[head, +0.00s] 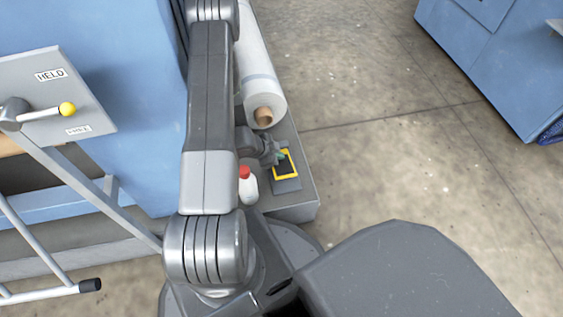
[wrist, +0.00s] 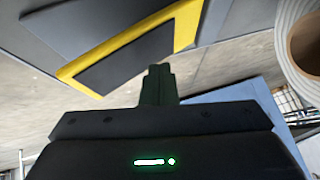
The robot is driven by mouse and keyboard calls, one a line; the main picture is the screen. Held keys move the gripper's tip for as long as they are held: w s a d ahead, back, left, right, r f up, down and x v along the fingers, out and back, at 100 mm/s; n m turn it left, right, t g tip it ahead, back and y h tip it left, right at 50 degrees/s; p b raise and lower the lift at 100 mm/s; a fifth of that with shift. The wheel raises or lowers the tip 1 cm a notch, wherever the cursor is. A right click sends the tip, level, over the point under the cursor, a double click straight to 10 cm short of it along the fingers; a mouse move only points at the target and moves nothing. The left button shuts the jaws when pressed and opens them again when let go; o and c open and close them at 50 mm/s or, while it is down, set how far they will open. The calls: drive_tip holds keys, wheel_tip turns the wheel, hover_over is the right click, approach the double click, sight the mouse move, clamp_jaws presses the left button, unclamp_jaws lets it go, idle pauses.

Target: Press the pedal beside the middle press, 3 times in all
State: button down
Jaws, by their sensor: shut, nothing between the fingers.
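The pedal (head: 285,165) is a black pad with a yellow border on a grey base, near the end of a low grey plinth beside a blue press (head: 125,100). It also shows in the wrist view, where its black pad (wrist: 125,55) and yellow edge fill the upper left. My gripper (head: 279,156) is at the pedal's upper left edge in the head view. In the wrist view its fingers (wrist: 158,72) are closed together, with nothing between them, and their tips are close to the pedal's yellow edge. I cannot tell whether they touch it or whether the pedal is down.
A white roll with a brown core (head: 262,100) lies behind the pedal on the plinth (head: 303,190). A white bottle with a red cap (head: 247,185) stands left of the pedal. A lever panel (head: 60,95) is at far left. The floor to the right is clear.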

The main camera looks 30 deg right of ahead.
sight(281, 162)
drive_tip(key=shift+f, duration=0.1)
drive_tip(key=shift+s+f+b, duration=0.15)
drive_tip(key=shift+f+b, duration=0.2)
drive_tip(key=shift+s+a+f+b, duration=0.1)
drive_tip(key=shift+s+f+b, duration=0.1)
drive_tip(key=shift+f+b, duration=0.4)
drive_tip(key=shift+s+a+f+b, duration=0.1)
drive_tip(key=shift+s+f+b, duration=0.05)
drive_tip(key=shift+f+b, duration=0.45)
idle(1.3)
drive_tip(key=shift+r, duration=0.15)
idle(0.3)
drive_tip(key=shift+w+d+r+p, duration=0.1)
drive_tip(key=shift+w+r+p, duration=0.15)
drive_tip(key=shift+r+p, duration=0.6)
drive_tip(key=shift+w+d+r+p, duration=0.1)
drive_tip(key=shift+w+r+p, duration=0.1)
drive_tip(key=shift+r+p, duration=0.6)
drive_tip(key=shift+f, duration=0.15)
drive_tip(key=r+p, duration=0.1)
drive_tip(key=w+r+p, duration=0.1)
drive_tip(key=r+p, duration=0.2)
drive_tip(key=p, duration=0.1)
drive_tip(key=shift+w+d+r, duration=0.2)
drive_tip(key=shift+d+r, duration=0.05)
drive_tip(key=shift+r, duration=0.15)
idle(1.4)
